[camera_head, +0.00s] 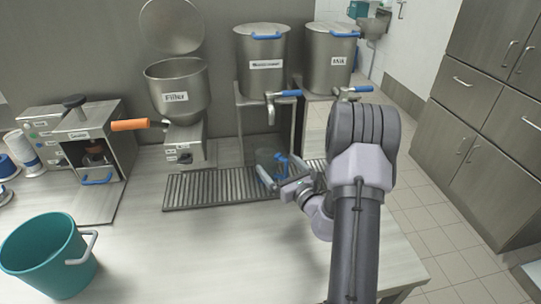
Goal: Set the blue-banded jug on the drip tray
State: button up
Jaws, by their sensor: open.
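The jug (266,160), see-through and grey with blue parts, stands upright on the drip tray (205,189), below the tap of the left steel tank. Its lower part is partly covered by my gripper. My gripper (279,184) is open, low over the tray at the jug's front right side. Whether its fingers touch the jug or its handle cannot be told. The drip tray is a long dark slotted grate lying on the counter, and my arm hides part of its right end.
Two steel tanks (264,62) with blue-levered taps (286,94) stand behind the tray. A filler hopper (178,92) with an orange handle (130,125) and a sealing machine (100,145) are left. A teal bucket (45,255) stands front left. The front middle counter is clear.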

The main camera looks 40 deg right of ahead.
jog(key=s, duration=0.6)
jog(key=a+r+n+g+y, duration=0.2)
jog(key=a+r+n+y, duration=0.35)
jog(key=a, duration=0.55)
jog(key=a+r+n+g+y, duration=0.2)
jog(key=a+r+n+y, duration=0.4)
jog(key=a, duration=0.6)
jog(key=s+a+r+n+g+y, duration=0.1)
jog(key=s+a+n+g+y, duration=0.2)
jog(key=s+a+n+g, duration=0.55)
jog(key=s+a+n+g+h, duration=0.1)
jog(key=s+a+n+h, duration=0.2)
jog(key=s+n, duration=0.15)
jog(key=s+a+n+g+h, duration=0.2)
jog(key=s+a+n+h, duration=0.1)
jog(key=s, duration=0.3)
jog(key=s+d+r+n+t+h, duration=0.2)
jog(key=d+n+t+h, duration=0.1)
jog(key=d+n+h, duration=0.1)
jog(key=shift+d+n+h, duration=0.35)
jog(key=shift+d+n, duration=0.2)
jog(key=shift+d, duration=0.55)
jog(key=shift+w, duration=0.1)
